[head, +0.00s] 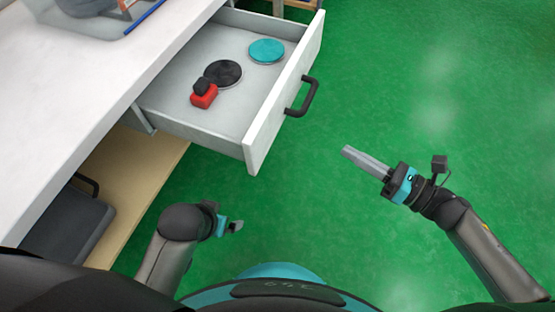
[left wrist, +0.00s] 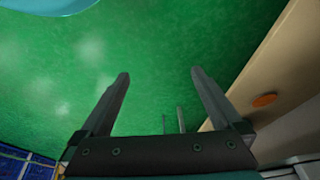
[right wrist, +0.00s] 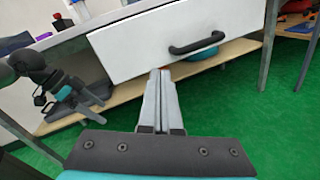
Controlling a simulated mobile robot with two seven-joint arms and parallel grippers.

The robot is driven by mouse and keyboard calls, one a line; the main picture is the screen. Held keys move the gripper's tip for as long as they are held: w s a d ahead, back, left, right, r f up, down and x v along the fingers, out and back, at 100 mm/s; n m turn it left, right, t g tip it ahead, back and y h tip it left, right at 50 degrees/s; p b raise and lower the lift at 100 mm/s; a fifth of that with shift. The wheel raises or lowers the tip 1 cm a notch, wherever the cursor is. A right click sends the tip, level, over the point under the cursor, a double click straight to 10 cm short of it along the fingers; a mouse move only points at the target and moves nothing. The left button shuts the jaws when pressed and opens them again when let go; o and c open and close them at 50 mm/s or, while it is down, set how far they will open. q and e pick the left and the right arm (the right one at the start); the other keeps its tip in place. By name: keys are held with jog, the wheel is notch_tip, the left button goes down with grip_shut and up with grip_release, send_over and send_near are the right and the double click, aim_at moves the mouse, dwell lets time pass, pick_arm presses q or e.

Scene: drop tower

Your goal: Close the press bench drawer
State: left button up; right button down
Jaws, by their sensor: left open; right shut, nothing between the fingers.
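The press bench drawer (head: 262,138) is pulled out from under the white bench top (head: 95,75). Its white front carries a black handle (head: 302,97). In the right wrist view the drawer front (right wrist: 140,45) and handle (right wrist: 207,38) show ahead of the fingers. My right gripper (head: 347,151) is shut and empty, right of and below the handle, apart from it; its fingers also show in the right wrist view (right wrist: 160,75). My left gripper (head: 236,226) is low, near the bench's front side; in the left wrist view its open fingers (left wrist: 160,75) are empty above the green floor.
In the drawer lie a teal disc (head: 266,51), a dark disc (head: 223,73) and a red-and-black item (head: 204,95). A wooden lower shelf (head: 140,185) holds a dark case (head: 68,235). A clear tray (head: 100,20) stands on the bench. The green floor right of the drawer is clear.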

jog(key=s+a+r+n+g+y+b, duration=0.1)
jog(key=s+a+n+g+y+b, duration=0.1)
jog(key=s+n+g, duration=0.35)
pick_arm(q)
notch_tip(320, 180, up, 7)
jog(key=t+b, duration=0.1)
jog(key=shift+s+f+b, duration=0.2)
jog(key=shift+s+b, duration=0.1)
pick_arm(e)
jog(key=n+t, duration=0.2)
send_near(264, 141)
jog(key=x, duration=0.7)
jog(key=shift+r, duration=0.1)
jog(key=shift+d, duration=0.1)
